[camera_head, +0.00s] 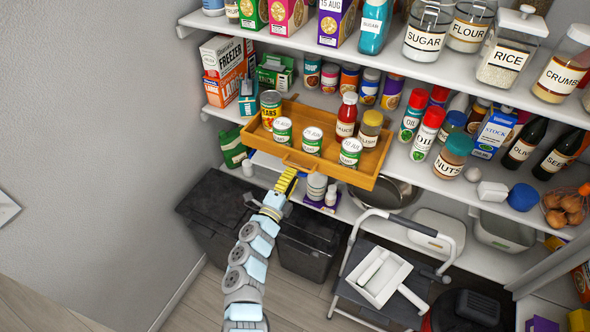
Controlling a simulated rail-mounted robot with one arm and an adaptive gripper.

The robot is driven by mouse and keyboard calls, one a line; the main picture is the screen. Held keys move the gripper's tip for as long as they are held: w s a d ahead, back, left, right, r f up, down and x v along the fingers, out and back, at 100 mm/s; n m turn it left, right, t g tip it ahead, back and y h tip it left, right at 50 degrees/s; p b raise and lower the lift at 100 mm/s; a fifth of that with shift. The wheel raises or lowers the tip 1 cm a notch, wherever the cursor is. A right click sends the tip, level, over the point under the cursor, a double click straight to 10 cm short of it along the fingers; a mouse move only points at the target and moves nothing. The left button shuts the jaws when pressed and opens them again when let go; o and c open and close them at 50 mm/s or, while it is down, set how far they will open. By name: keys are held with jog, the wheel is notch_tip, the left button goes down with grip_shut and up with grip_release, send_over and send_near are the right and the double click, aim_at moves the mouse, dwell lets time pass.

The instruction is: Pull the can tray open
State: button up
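The can tray (330,173) is a shallow wooden tray on the middle shelf, and its front sticks out past the shelf edge. It holds several cans with green and white labels, among them a front can (312,140), plus a yellow can (270,108), a red bottle (346,116) and a jar (370,129). A handle (299,162) shows on its front wall. My gripper (289,174), with yellow at its end, is just below and in front of this wall, close to the handle. I cannot tell whether it touches it or how its fingers stand.
Dark bins (310,245) stand below on the floor. A step stool (385,275) with a white scoop-like item stands at the lower right. Bottles and jars (450,157) crowd the shelf right of the tray. Boxes (227,62) stand at its left. The floor at lower left is clear.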

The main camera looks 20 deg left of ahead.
jog(key=s+f, duration=0.1)
jog(key=s, duration=0.7)
jog(key=shift+s+f, duration=0.2)
jog(key=shift+a, duration=0.1)
dwell(0.3)
